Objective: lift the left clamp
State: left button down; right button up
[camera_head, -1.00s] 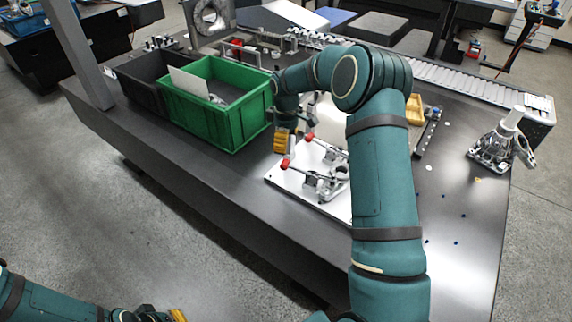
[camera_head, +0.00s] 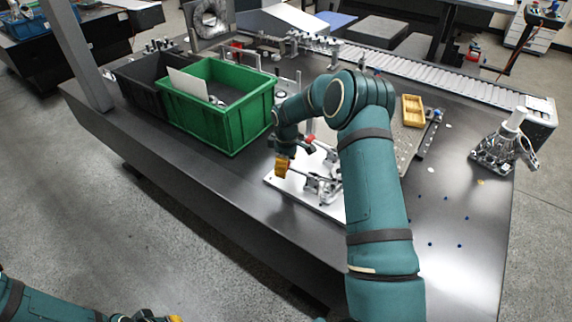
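A white base plate (camera_head: 290,183) on the dark table carries two toggle clamps with red-tipped handles. The nearer, left clamp (camera_head: 320,183) lies with its lever low, pointing left toward my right gripper. My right gripper (camera_head: 282,168), with yellow fingers, is at the end of that lever and hides its red tip. Whether the fingers are closed on it I cannot tell. The farther clamp's red tip (camera_head: 310,139) shows just right of the gripper; my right arm hides much of this clamp. My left gripper (camera_head: 172,319) is only partly in view at the bottom edge.
A green bin (camera_head: 215,125) and a black bin (camera_head: 130,88) stand left of the plate. A yellow tray (camera_head: 412,110) sits behind my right arm. A metal fixture (camera_head: 497,150) stands at the right, near a roller conveyor (camera_head: 440,76). The table front left of the plate is clear.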

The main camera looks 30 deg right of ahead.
grip_shut()
